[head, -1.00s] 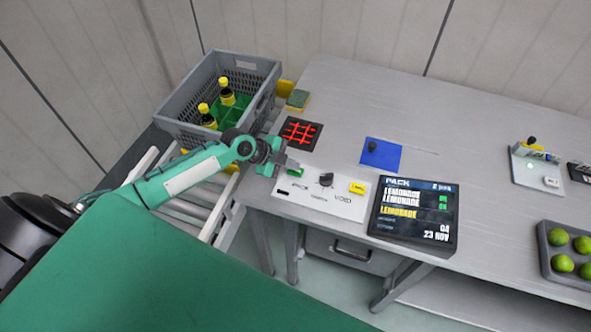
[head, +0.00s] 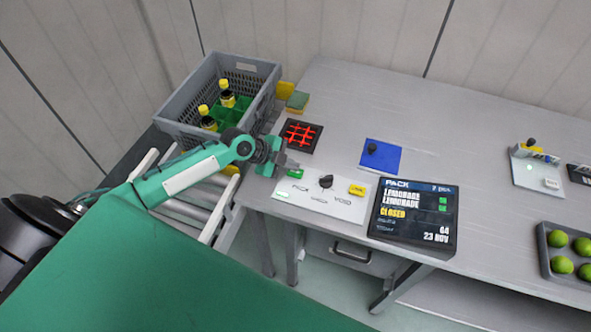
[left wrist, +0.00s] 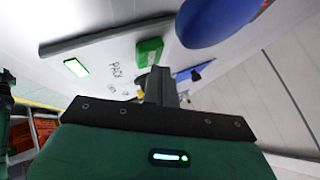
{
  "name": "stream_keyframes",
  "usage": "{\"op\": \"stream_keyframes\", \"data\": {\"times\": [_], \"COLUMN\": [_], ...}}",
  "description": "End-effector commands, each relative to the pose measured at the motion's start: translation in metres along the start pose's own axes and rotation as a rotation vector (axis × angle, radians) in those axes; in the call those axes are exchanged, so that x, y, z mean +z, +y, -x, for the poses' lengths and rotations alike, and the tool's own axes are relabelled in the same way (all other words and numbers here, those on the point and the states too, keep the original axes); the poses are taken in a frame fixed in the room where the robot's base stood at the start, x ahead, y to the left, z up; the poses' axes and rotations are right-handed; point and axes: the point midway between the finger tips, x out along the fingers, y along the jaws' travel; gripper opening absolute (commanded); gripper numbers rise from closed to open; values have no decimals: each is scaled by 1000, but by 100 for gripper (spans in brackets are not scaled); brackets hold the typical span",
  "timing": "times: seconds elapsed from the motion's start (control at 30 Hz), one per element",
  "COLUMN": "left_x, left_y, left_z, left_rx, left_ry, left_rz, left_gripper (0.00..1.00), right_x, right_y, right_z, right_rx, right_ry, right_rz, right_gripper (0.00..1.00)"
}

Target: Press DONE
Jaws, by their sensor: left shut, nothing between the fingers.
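A white control panel (head: 320,197) lies on the table's near left part. It bears a green button (head: 296,174), a black knob (head: 326,181), a yellow button (head: 357,190) and a small lit indicator (head: 283,194). I cannot read DONE on any of them. My left gripper (head: 288,166) is shut and empty at the panel's upper left corner, close to the green button. In the left wrist view, the green button (left wrist: 149,52) shows just beyond the fingers (left wrist: 160,86); I cannot tell whether they touch. The indicator (left wrist: 76,67) glows there. My right gripper is out of view.
A tilted screen (head: 413,216) reads PACK, LEMONADE twice, and CLOSED. A grey crate (head: 180,91) with two yellow-capped bottles stands at the left. A red-gridded black square (head: 300,136) and a blue pad (head: 381,155) lie behind the panel. A lime tray (head: 545,263) sits right.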

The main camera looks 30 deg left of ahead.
Motion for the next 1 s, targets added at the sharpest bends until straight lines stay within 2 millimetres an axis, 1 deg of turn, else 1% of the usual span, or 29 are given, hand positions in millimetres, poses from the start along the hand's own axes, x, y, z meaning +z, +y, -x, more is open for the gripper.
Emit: {"op": "stream_keyframes", "data": {"times": [0.1,0.47,1.0], "left_x": [-3,-4,-28], "left_y": [-3,-4,-28], "left_z": [4,5,39], "left_rx": [0,-1,-1], "left_ry": [0,1,1], "left_rz": [0,0,0], "left_gripper": [0,0,0], "right_x": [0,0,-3], "right_y": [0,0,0], "right_z": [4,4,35], "right_rx": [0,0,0], "right_ry": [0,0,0], "right_rz": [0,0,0], "right_gripper": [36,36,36]}}
